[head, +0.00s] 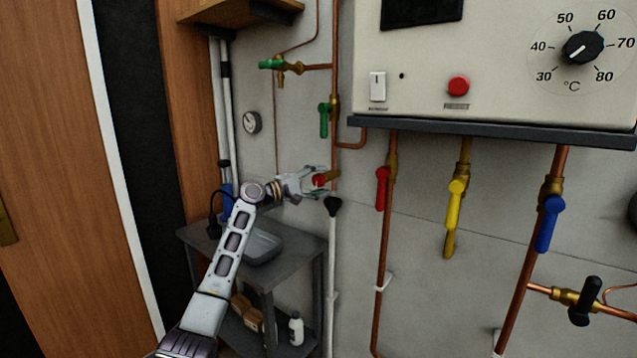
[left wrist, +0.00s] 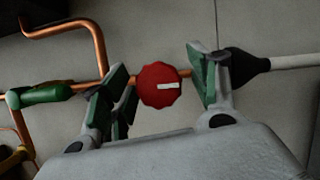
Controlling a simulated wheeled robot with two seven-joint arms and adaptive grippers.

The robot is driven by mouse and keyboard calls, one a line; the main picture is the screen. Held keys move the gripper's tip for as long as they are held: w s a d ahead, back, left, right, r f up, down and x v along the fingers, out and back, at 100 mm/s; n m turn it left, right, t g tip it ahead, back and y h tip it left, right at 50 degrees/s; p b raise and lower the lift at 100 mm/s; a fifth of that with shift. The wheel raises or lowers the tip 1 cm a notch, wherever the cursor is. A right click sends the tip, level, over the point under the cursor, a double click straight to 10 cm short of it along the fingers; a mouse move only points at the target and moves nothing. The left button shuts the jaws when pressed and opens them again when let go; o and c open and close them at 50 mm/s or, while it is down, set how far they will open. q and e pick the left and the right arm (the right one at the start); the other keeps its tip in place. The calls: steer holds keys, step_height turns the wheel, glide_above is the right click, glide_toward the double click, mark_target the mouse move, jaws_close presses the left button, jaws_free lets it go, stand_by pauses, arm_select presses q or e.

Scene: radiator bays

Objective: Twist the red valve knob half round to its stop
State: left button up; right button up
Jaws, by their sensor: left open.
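The red valve knob (left wrist: 160,86) is round with a scalloped rim and a white mark pointing right in the left wrist view. In the head view the knob (head: 319,180) sits on a brass fitting of the copper pipe on the wall. Gaps show between the pads and the knob. In the head view the left gripper (head: 318,181) reaches the knob from the left. My right gripper is not in view.
A green lever valve (head: 324,120) hangs above the knob, and a black-topped white pipe (head: 333,207) stands just below it. A grey table (head: 215,251) with a tray is under my arm. The control box (head: 420,106) overhangs at right, above red, yellow and blue levers.

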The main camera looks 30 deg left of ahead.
arm_select(q)
steer(key=shift+v, duration=0.8)
steer(key=v, duration=1)
steer(key=shift+s, duration=0.2)
steer(key=shift+a+f, duration=0.1)
